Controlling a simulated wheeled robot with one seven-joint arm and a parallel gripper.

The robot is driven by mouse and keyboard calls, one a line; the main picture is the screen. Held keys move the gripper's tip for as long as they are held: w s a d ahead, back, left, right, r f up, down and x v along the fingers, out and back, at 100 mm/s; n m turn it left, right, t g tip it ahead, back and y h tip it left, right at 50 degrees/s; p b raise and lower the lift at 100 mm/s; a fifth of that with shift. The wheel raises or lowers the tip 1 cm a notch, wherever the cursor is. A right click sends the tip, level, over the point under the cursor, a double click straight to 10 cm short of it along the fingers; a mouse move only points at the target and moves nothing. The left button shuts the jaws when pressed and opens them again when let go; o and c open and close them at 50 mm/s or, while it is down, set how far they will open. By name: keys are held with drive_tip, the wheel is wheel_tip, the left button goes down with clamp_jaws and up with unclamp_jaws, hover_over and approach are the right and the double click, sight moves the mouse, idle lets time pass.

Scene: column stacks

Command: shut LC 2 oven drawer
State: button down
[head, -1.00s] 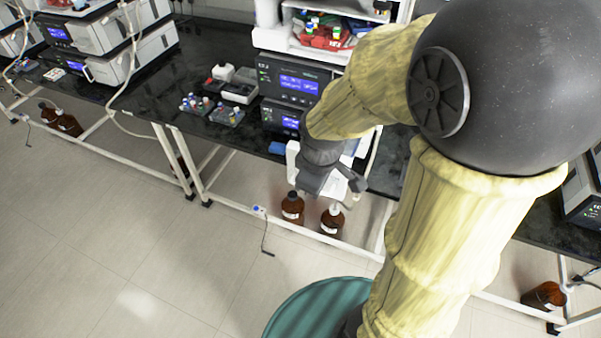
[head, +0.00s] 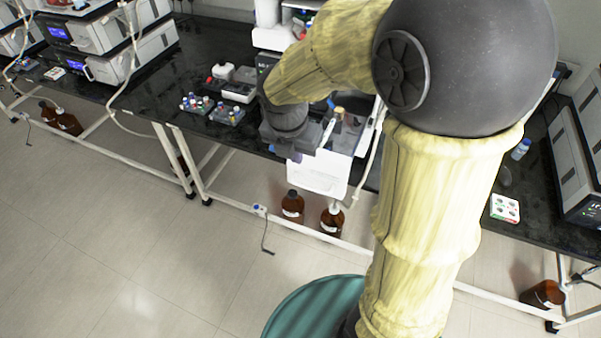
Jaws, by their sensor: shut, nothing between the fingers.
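The LC 2 oven drawer (head: 318,176) shows as a white front panel standing out past the front edge of the bench. Behind the panel, part of its grey inside (head: 345,136) is in view, so it stands open. My gripper (head: 322,135) is shut and empty. It is over the left part of the drawer, close behind the top of the white panel. I cannot tell whether it touches the drawer. My arm hides most of the LC stack behind.
Brown bottles (head: 293,206) stand under the drawer near the bench's lower rail. Vial racks (head: 227,113) sit on the black bench (head: 160,95) to the left. A pale tube (head: 368,150) hangs right of the drawer.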

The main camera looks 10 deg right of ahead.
sight(301, 174)
drive_tip(key=shift+f, duration=0.15)
drive_tip(key=b+x, duration=0.1)
drive_tip(key=x, duration=0.8)
drive_tip(key=shift+w+d+f, duration=0.1)
drive_tip(key=shift+w+f, duration=0.05)
drive_tip(key=shift+f, duration=0.25)
